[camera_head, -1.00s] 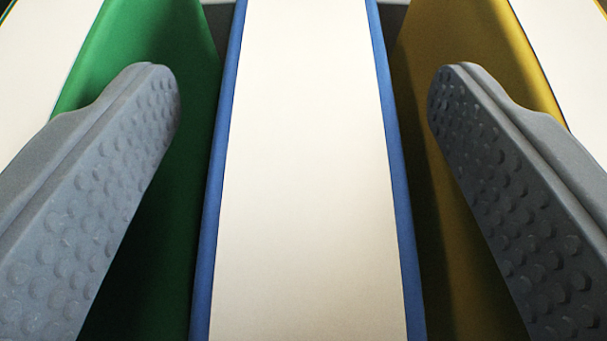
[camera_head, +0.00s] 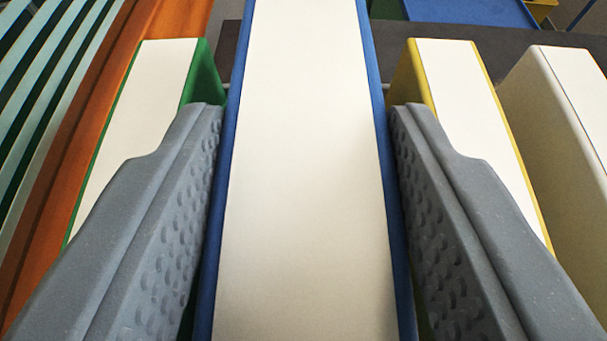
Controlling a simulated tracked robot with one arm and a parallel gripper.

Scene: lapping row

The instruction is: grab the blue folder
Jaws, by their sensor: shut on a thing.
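The blue folder (camera_head: 300,170) stands upright in the middle of the view, with a broad cream face between two blue edges. My gripper (camera_head: 307,115) has one grey, dimpled finger on each side of it. Both fingers press against its blue sides, so the gripper is shut on the folder. The folder's top reaches past the upper edge of the picture, and its lower end runs out of view at the bottom.
A green-edged folder (camera_head: 150,90) stands to the left and a yellow-edged one (camera_head: 462,90) to the right. A pale folder (camera_head: 565,110) is further right. An orange panel (camera_head: 120,110) and teal stripes (camera_head: 45,90) lie at far left. A blue surface (camera_head: 470,12) shows at the back.

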